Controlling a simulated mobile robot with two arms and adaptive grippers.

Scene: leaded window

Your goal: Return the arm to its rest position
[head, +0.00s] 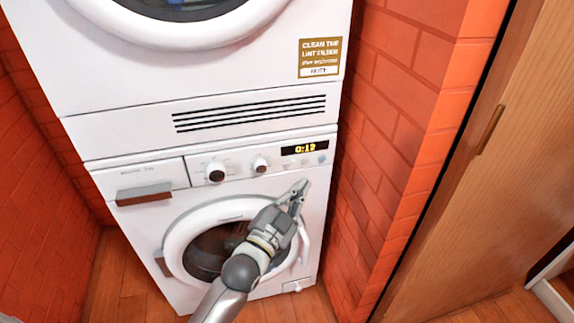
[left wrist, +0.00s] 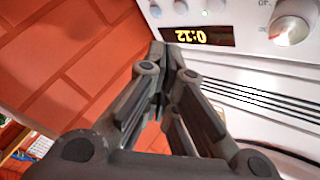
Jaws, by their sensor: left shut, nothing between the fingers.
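My left arm reaches up from the bottom of the head view. Its gripper (head: 301,187) is shut and empty, in front of the lower white machine (head: 125,180), just under the lit display (head: 305,148). I cannot tell whether the fingertips touch the panel. In the left wrist view the closed fingers (left wrist: 170,52) point toward the machine's front, and the display (left wrist: 198,36) shows upside down and reads 0:12. The arm covers part of the round door (head: 180,240), which looks shut. My right gripper is not in view.
A second white machine (head: 110,75) is stacked on top, with a lint filter notice (head: 320,57). Red brick walls (head: 400,90) stand close on both sides. A wooden door (head: 520,170) is at the right. Some wooden floor (head: 115,280) shows below.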

